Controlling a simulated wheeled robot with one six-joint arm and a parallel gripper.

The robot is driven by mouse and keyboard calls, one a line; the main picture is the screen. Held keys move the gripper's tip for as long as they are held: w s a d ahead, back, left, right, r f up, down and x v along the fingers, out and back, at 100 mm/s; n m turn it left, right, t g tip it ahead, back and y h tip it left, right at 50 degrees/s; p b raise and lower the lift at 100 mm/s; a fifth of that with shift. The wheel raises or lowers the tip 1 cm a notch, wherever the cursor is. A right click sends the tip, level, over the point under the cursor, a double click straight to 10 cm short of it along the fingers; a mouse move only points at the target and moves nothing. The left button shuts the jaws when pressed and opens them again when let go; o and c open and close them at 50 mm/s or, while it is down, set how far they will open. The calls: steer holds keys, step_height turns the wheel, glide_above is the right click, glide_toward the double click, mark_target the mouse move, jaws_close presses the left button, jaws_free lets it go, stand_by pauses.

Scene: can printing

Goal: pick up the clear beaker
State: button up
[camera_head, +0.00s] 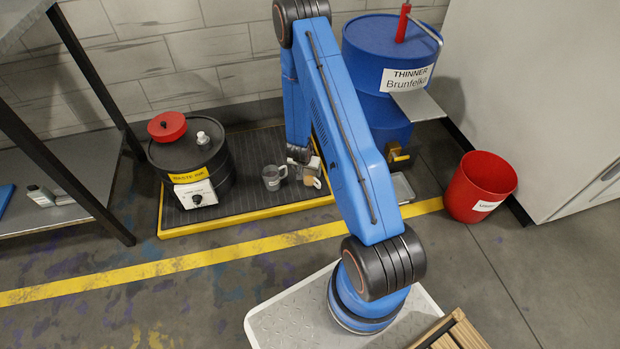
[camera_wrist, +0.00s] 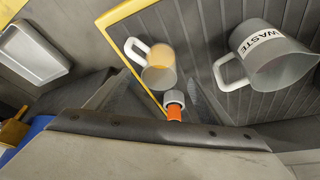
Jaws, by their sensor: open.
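The clear beaker (camera_wrist: 158,72) has a white handle and an orange-beige content. In the wrist view it is at the upper middle, just beyond the fingertips of my gripper (camera_wrist: 158,85). The fingers are spread apart with the beaker lying ahead of the gap; whether they touch it cannot be told. In the head view the beaker (camera_head: 309,180) stands near the right end of the yellow-edged tray, partly hidden by my gripper (camera_head: 302,156). A grey jug marked WASTE (camera_wrist: 272,55) is right of it in the wrist view; it also shows in the head view (camera_head: 271,178).
A small orange piece with a grey cap (camera_wrist: 174,104) shows between my fingers. A black waste drum (camera_head: 226,178) stands left on the tray (camera_head: 255,212). A blue thinner drum (camera_head: 372,60) and red bin (camera_head: 478,186) stand right. A metal pan (camera_wrist: 32,52) lies beside the tray.

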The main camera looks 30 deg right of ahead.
mark_target(309, 173)
steer(key=shift+x, duration=3.75)
steer(key=c, duration=1.1)
